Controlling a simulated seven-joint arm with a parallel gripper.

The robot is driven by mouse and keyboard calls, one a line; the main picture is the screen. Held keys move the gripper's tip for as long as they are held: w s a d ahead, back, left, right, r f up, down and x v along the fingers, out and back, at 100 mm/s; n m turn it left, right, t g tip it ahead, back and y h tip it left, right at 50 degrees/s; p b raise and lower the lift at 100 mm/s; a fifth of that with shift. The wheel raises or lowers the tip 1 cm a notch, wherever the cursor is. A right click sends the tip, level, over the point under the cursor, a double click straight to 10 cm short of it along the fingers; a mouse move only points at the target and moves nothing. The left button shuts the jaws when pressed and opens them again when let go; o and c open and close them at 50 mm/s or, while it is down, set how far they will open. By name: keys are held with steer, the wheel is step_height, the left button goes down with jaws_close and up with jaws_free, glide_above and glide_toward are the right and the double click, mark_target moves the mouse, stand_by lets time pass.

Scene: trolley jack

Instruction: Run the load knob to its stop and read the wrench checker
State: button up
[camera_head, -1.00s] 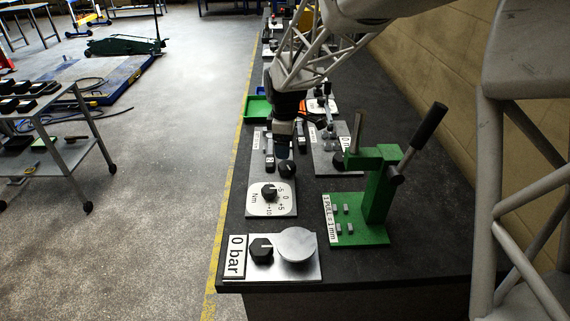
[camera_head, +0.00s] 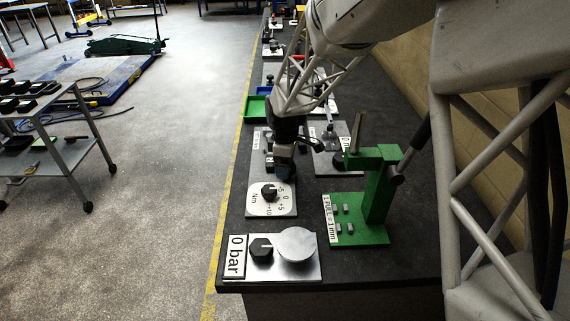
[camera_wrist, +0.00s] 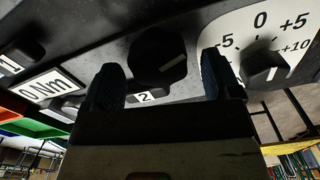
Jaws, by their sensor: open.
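The wrench checker is a grey plate with a white Nm dial (camera_head: 258,204) and a black pointer knob (camera_head: 269,192) at the dial. The dial also shows in the wrist view (camera_wrist: 291,28), with marks from -5 to +10. My gripper (camera_head: 284,178) is low over the plate, just behind the dial. In the wrist view its open fingers stand on either side of a round black knob (camera_wrist: 158,55), apparently the load knob, with a gap at each side. A "2" label (camera_wrist: 144,97) is beside it. The head view hides this knob behind my gripper.
A "0 bar" plate (camera_head: 310,268) with a black knob and round disc lies in front. A green lever press (camera_head: 378,190) stands close to the right. A green tray (camera_head: 257,108) is behind. The yellow-lined floor lies left of the bench.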

steer(key=shift+f, duration=0.2)
steer(key=shift+c, duration=0.4)
steer(key=c, duration=0.8)
steer(key=shift+c, duration=0.2)
steer(key=shift+m, duration=0.5)
steer(key=m, duration=0.2)
steer(key=shift+w+m, duration=0.1)
steer(key=shift+m, duration=0.2)
steer(key=shift+d+m, duration=0.1)
steer(key=shift+m, duration=2)
